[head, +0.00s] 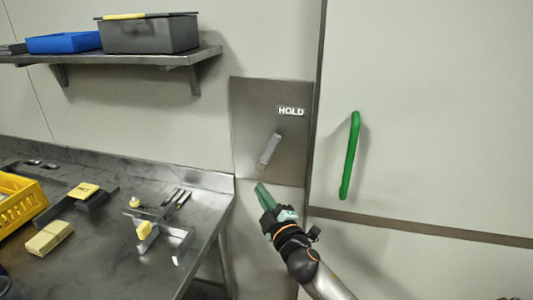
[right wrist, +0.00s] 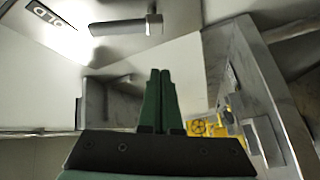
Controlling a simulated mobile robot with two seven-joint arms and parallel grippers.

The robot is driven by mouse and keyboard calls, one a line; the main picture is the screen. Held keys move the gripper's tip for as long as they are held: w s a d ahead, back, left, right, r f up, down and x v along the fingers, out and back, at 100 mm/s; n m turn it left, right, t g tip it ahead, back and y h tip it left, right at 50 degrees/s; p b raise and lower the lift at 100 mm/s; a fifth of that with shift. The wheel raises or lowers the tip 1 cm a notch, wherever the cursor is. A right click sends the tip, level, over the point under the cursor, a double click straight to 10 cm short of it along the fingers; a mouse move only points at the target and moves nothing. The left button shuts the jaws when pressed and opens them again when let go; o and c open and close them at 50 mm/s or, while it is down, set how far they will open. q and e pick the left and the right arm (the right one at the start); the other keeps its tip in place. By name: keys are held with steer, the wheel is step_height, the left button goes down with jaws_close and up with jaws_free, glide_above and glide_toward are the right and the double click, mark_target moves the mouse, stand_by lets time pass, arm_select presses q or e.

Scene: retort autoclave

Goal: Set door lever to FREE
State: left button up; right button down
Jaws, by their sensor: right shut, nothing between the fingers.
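The door lever (head: 268,150) is a short grey metal handle on a steel plate (head: 246,105) beside the door. It slants down and to the left from its upper end. The label above it reads HOLD (head: 291,111). The lever also shows in the right wrist view (right wrist: 125,26), near the top, with part of the label (right wrist: 42,12). My right gripper (head: 262,189), with green fingers, is just below the lever and apart from it. Its fingers are shut and empty, as the right wrist view (right wrist: 160,75) also shows. My left gripper is not in view.
A large pale door with a green vertical handle (head: 350,155) is at the right. A steel bench (head: 95,245) at the left holds a yellow crate (head: 28,208), blocks and tools. A wall shelf (head: 150,57) carries a blue bin (head: 64,43) and a grey bin (head: 150,36).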

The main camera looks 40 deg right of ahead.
steer(key=n+t+h, duration=0.1)
steer(key=t, duration=0.1)
glide_toward(267, 148)
steer(key=w+a+r, duration=0.1)
steer(key=a+r, duration=0.2)
steer(key=a, duration=0.1)
steer(key=shift+w+d, duration=0.2)
steer(key=shift+w, duration=0.1)
steer(key=shift+w+d+r+p, duration=0.2)
steer(key=shift+w+d, duration=0.55)
steer(key=shift+w, duration=0.3)
steer(key=shift+w+d+r+p, duration=0.1)
steer(key=shift+w+d+p, duration=0.05)
steer(key=shift+w+d, duration=0.75)
steer(key=shift+w+d+r+p, duration=0.2)
steer(key=shift+w+d, duration=0.45)
steer(key=shift+w, duration=0.6)
steer(key=shift+f, duration=0.1)
